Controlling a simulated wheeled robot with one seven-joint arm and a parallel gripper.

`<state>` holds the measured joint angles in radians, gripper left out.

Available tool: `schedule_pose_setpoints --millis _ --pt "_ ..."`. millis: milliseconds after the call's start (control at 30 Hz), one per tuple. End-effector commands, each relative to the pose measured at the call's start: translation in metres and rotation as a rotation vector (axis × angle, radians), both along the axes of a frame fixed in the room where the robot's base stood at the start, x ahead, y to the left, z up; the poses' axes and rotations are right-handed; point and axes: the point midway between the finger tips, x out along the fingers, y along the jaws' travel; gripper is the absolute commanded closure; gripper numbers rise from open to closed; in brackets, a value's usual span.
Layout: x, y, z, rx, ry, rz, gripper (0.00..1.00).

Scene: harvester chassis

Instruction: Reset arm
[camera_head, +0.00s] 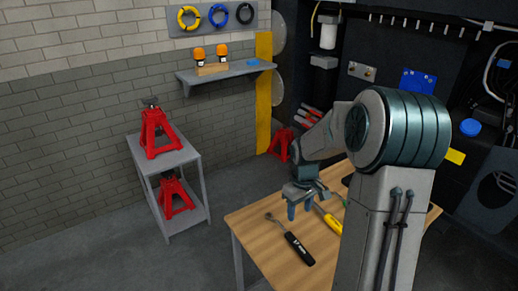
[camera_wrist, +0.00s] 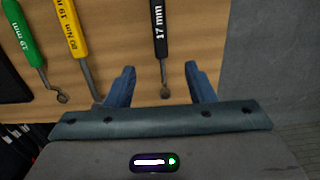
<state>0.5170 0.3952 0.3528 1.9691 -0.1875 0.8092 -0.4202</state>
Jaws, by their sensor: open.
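My gripper (camera_head: 302,212) is above the wooden table (camera_head: 262,232), pointing down, with its blue fingers apart and nothing between them. In the wrist view the open gripper (camera_wrist: 160,82) has the head end of a black wrench marked 17 mm (camera_wrist: 158,35) showing between its fingertips. That black-handled wrench (camera_head: 298,248) lies on the table in the head view. A yellow-handled tool (camera_wrist: 72,30) and a green-handled wrench (camera_wrist: 22,35) marked 19 mm lie to its left in the wrist view. My arm hides part of the table in the head view.
Red jack stands (camera_head: 156,132) stand on a grey two-level rack (camera_head: 185,157) at the left. A wall shelf (camera_head: 225,73) holds orange-topped items. Another red stand (camera_head: 280,145) is behind the table. Open floor (camera_head: 110,250) lies left of the table. The dark chassis fills the right.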

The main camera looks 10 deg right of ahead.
Motion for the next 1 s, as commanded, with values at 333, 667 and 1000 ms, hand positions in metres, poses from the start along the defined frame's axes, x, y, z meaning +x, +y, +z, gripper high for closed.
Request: schedule_pose_setpoints --millis 333,667,1000 --pt "-0.029 0.023 0.041 -0.053 -0.036 -0.047 0.51" --pt "-0.084 0.054 0.092 -0.084 -0.114 -0.146 0.51" --pt "-0.148 0.081 0.123 -0.05 -0.205 -0.251 0.51"
